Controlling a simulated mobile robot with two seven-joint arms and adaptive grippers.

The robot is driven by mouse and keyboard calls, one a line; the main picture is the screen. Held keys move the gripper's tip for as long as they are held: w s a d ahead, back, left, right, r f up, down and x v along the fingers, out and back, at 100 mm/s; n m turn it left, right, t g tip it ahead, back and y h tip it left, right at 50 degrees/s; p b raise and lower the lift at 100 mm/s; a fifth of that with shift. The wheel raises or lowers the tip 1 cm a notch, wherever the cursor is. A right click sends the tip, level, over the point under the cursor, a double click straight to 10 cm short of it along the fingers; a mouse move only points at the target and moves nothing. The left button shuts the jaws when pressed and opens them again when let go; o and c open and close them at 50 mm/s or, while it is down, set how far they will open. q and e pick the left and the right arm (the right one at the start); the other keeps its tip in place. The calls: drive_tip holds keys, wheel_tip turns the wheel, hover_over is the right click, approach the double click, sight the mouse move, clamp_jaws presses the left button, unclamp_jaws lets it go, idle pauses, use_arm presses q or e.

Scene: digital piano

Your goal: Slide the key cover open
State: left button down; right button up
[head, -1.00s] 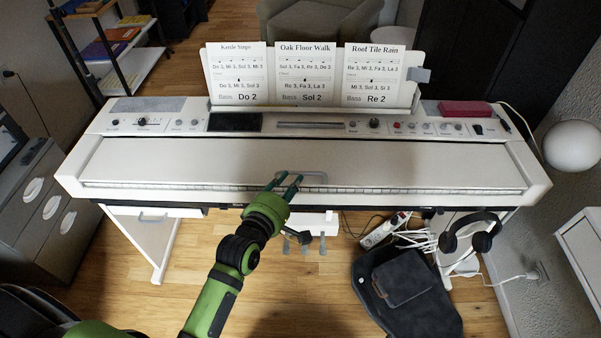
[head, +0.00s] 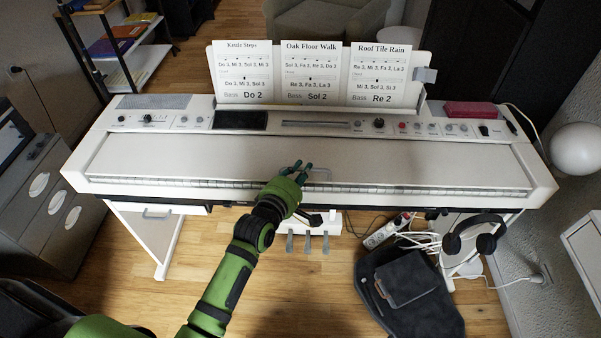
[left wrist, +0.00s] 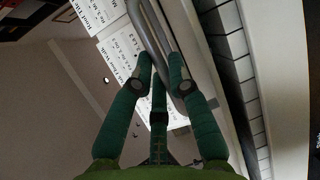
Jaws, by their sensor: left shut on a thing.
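The white key cover (head: 420,163) lies over most of the keyboard of the digital piano. Only a thin strip of key fronts (head: 400,190) shows along its front edge. A grey bar handle (head: 322,170) stands at the middle of the cover near its front. My left gripper (head: 299,170) is at the left part of this handle. In the left wrist view the handle (left wrist: 152,35) runs between the green fingers (left wrist: 158,85), which are shut on it. My right gripper is not in view.
Song sheets (head: 310,75) stand on the music rest behind the control panel. A red box (head: 470,109) lies at the panel's right. Headphones (head: 475,236) hang under the right front, above cables and a dark bag (head: 408,290). A lamp globe (head: 578,150) is at the right.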

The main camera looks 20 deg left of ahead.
sight(302, 152)
use_arm(q)
drive_tip(key=w+a+b, duration=0.1)
drive_tip(key=w, duration=0.5)
drive_tip(key=w+a+b, duration=0.1)
drive_tip(key=w, duration=0.2)
drive_tip(key=shift+w+a+f+b, duration=0.2)
drive_tip(key=shift+w+a+b, duration=0.1)
drive_tip(key=shift+a, duration=0.05)
drive_tip(key=shift+w+a+r, duration=0.15)
drive_tip(key=shift+w+r, duration=0.05)
drive_tip(key=shift+w, duration=0.3)
drive_tip(key=c, duration=1.5)
unclamp_jaws()
drive_tip(key=shift+o, duration=0.2)
